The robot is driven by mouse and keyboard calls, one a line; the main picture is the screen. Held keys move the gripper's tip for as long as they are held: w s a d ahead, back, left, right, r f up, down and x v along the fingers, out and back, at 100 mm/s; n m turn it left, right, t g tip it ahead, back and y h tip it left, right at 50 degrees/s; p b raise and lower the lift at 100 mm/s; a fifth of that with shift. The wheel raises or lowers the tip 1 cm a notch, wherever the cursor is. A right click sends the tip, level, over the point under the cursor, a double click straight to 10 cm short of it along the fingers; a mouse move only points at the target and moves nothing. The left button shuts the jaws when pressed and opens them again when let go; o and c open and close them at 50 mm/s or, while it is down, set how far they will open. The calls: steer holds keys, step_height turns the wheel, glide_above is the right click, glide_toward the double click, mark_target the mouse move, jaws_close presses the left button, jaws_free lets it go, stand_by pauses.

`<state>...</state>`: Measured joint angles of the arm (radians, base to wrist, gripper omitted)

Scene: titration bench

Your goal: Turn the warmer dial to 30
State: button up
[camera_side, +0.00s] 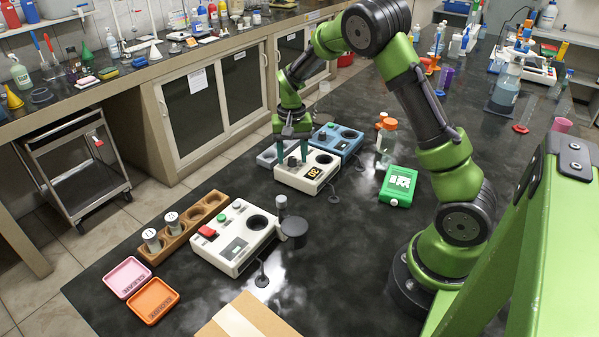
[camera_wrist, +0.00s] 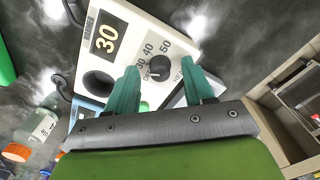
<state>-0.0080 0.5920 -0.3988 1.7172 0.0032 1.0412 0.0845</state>
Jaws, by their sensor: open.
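The warmer (camera_side: 322,165) is a white box with a round dark well and a black "30" plate, and it shows from above in the wrist view (camera_wrist: 120,45). Its dark dial (camera_wrist: 159,69) has printed numbers around it, with 40 and 50 readable. The dial's pointer setting is too small to read surely. My gripper (camera_side: 293,153) is open above the warmer. In the wrist view its two teal fingers (camera_wrist: 161,88) stand on either side of the dial, with gaps to it. I cannot tell how far the fingertips are above the panel.
A blue device (camera_side: 337,137) stands just behind the warmer. A bottle with an orange cap (camera_side: 387,135) and a green box (camera_side: 398,187) are to the right. A white device with a red button (camera_side: 235,237) and a wooden rack (camera_side: 185,228) stand front left.

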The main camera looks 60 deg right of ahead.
mark_target(292, 158)
step_height(292, 158, up, 17)
stand_by(0.4)
steer(key=shift+f, duration=0.1)
